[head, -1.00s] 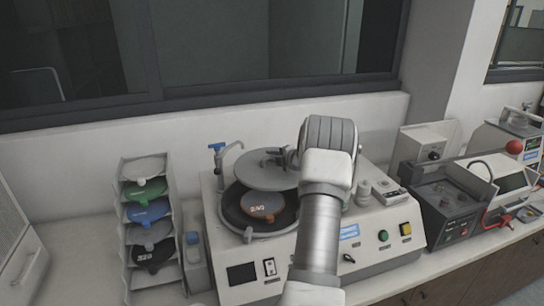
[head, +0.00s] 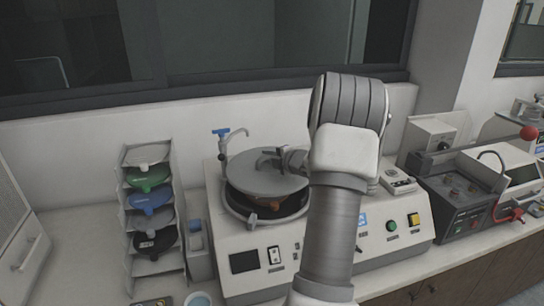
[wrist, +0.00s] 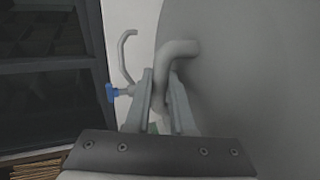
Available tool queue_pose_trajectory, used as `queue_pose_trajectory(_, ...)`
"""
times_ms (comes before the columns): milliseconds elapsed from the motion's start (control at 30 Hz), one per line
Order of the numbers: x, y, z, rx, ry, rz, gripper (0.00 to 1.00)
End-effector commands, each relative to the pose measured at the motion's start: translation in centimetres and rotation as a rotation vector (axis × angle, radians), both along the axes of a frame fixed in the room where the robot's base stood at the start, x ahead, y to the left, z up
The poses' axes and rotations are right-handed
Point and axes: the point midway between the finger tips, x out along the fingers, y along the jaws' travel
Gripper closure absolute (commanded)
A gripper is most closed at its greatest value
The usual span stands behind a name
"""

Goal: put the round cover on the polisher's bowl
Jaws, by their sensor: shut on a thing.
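The round cover (head: 250,177) is a flat grey disc with a bent bar handle (wrist: 181,50) on top. In the head view it hangs over the polisher's bowl (head: 237,208), hiding its back and middle. A dark gap shows between the cover's front edge and the bowl's rim, so it is not seated. An orange-brown disc (head: 272,203) shows in part inside the bowl. In the wrist view my gripper (wrist: 160,88) is shut on the handle, with one finger on each side. My arm hides the cover's right side in the head view.
The polisher (head: 244,263) has a blue-handled tap (head: 222,133) at its back left. A rack of coloured discs (head: 152,203) stands left of it. A black-topped power unit (head: 458,200) stands to the right. A wall and window are close behind.

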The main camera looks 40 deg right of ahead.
Motion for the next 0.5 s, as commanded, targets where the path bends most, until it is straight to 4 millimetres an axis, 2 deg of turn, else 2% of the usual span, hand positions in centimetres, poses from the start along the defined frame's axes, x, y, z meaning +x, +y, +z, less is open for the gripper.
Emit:
queue_pose_trajectory(233,-1.1,2.3,0.0,-0.001,-0.003,0.0,1.0)
queue_pose_trajectory(300,-1.1,2.2,-1.2,0.0,-0.003,0.001,1.0)
queue_pose_trajectory(500,-1.1,2.1,-2.8,-0.002,-0.003,0.0,1.0)
